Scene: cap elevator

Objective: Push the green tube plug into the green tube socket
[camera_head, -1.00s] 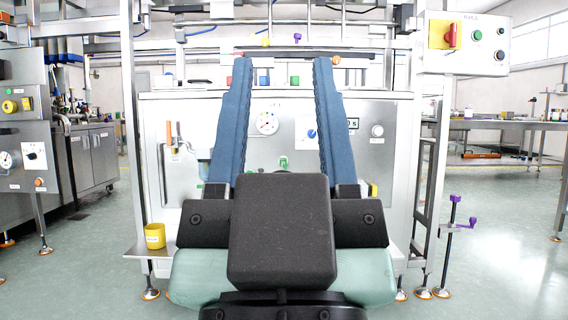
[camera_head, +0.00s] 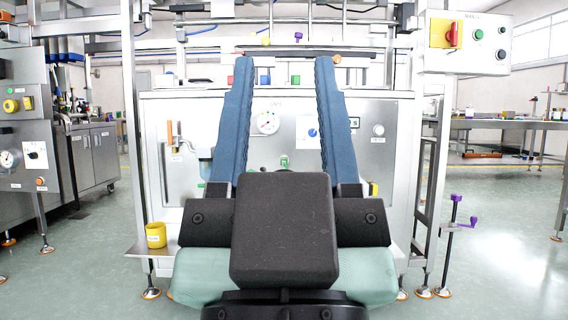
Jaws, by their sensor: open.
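My gripper (camera_head: 284,62) is in the middle of the view, its two long blue fingers spread wide and pointing at the white machine panel (camera_head: 385,165). Nothing shows held between them. A small green part (camera_head: 284,161) sits on the panel, low between the fingers, just above my dark wrist block. Another small green piece (camera_head: 295,80) is on the machine's top edge, between the fingertips in the picture. I cannot tell which green part is the tube plug and which the socket. My wrist hides the panel's lower middle.
A dial gauge (camera_head: 267,122) and knobs are on the panel. A yellow cup (camera_head: 156,235) stands on a small shelf at left. A control box (camera_head: 465,43) hangs at upper right. A purple-handled stand (camera_head: 452,230) is at right. Open floor lies on both sides.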

